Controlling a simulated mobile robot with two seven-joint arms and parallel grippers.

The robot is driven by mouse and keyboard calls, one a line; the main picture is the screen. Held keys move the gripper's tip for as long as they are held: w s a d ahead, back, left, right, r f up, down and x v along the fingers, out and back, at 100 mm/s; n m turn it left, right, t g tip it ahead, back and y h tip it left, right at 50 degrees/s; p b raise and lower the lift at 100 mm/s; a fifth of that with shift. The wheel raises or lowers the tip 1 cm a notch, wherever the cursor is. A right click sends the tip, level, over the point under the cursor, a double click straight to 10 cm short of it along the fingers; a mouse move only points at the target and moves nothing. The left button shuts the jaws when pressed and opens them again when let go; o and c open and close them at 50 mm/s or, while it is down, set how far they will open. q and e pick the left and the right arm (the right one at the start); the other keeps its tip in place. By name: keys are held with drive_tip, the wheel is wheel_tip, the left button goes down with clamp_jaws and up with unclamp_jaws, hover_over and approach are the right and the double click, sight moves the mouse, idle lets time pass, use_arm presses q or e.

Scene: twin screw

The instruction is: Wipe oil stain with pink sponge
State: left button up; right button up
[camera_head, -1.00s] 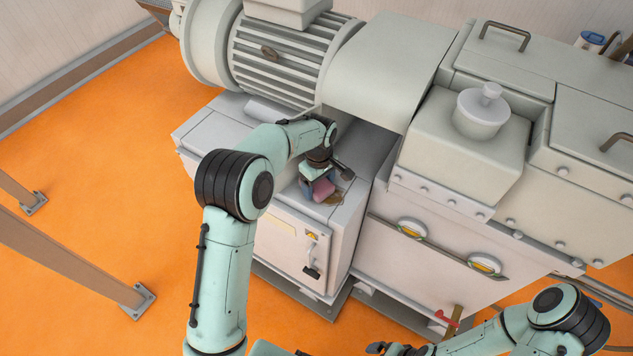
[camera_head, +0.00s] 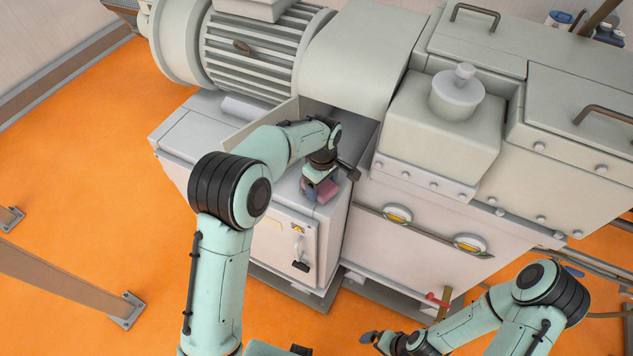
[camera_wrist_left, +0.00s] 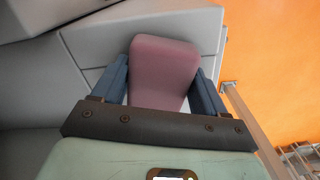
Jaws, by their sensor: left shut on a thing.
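The pink sponge (camera_head: 327,190) is held in my left gripper (camera_head: 320,184), low over the grey cabinet top near its front right edge. I cannot tell whether it touches the surface. In the left wrist view the sponge (camera_wrist_left: 163,72) sits between the two blue fingers of the left gripper (camera_wrist_left: 161,80), which are shut on its sides. No oil stain shows clearly now; the sponge and gripper hide part of the surface there. My right gripper (camera_head: 374,339) is low at the bottom of the head view, away from the cabinet, and its jaws are too small to read.
The ribbed motor (camera_head: 255,55) and a rounded grey cover (camera_head: 350,50) stand behind the cabinet top (camera_head: 190,125). A grey machine block (camera_head: 440,130) rises to the right. The cabinet front has a black-tipped handle (camera_head: 299,255). The orange floor at left is open, apart from brown posts.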

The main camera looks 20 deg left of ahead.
sight(299, 176)
use_arm(q)
drive_tip(key=shift+s+d+f, duration=0.1)
drive_tip(key=shift+s+d, duration=0.1)
drive_tip(key=shift+d, duration=0.75)
drive_tip(key=shift+s+d, duration=0.15)
drive_tip(key=shift+d, duration=0.8)
drive_tip(key=shift+w+a+p, duration=0.2)
drive_tip(key=shift+w+a, duration=0.05)
drive_tip(key=shift+a, duration=1.1)
drive_tip(key=shift+w+a+p, duration=0.15)
drive_tip(key=shift+w+a, duration=0.05)
drive_tip(key=shift+a, duration=1.1)
drive_tip(key=shift+w+a+p, duration=0.2)
drive_tip(key=shift+a, duration=1.2)
drive_tip(key=shift+w+a+p, duration=0.2)
drive_tip(key=shift+a, duration=1.15)
use_arm(e)
drive_tip(key=shift+w+r, duration=0.95)
drive_tip(key=shift+w, duration=0.05)
use_arm(q)
drive_tip(key=shift+w+r+p, duration=0.1)
drive_tip(key=shift+r+p, duration=0.65)
drive_tip(key=shift+r, duration=2.3)
use_arm(e)
drive_tip(key=shift+w+r+t, duration=0.3)
drive_tip(key=shift+w+r, duration=0.65)
drive_tip(key=shift+w, duration=0.15)
